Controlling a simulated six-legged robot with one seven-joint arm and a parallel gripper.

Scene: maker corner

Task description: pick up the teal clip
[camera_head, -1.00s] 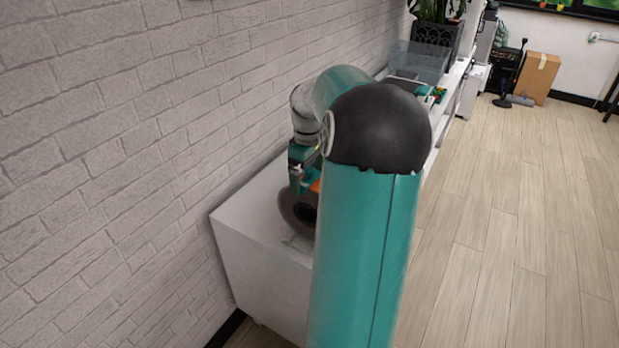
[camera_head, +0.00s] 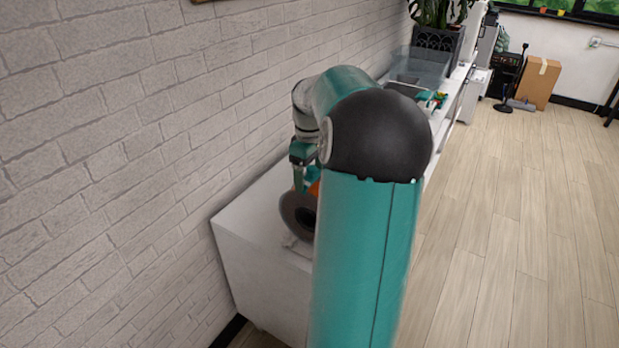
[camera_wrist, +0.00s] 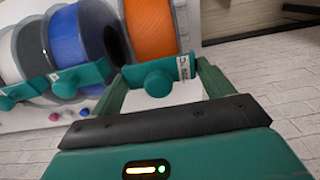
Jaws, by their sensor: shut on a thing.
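The teal clip (camera_wrist: 158,82) has a round knob and a small white label. It sits between the fingers of my gripper (camera_wrist: 160,70) in the wrist view, and the gripper is shut on it. It is right in front of the lower rim of the orange spool (camera_wrist: 152,28); I cannot tell whether it still touches it. Two similar teal clips are at the left, one by the blue spool (camera_wrist: 63,38) and one by a white spool. In the head view my gripper (camera_head: 299,180) is partly hidden behind my arm and the held clip cannot be made out.
The spools stand on a white cabinet (camera_head: 250,205) against a white brick wall (camera_head: 130,130). A grey spool side (camera_head: 297,215) faces the head camera. Farther back are a clear bin (camera_head: 420,68) and a plant. The wooden floor (camera_head: 500,210) at right is open.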

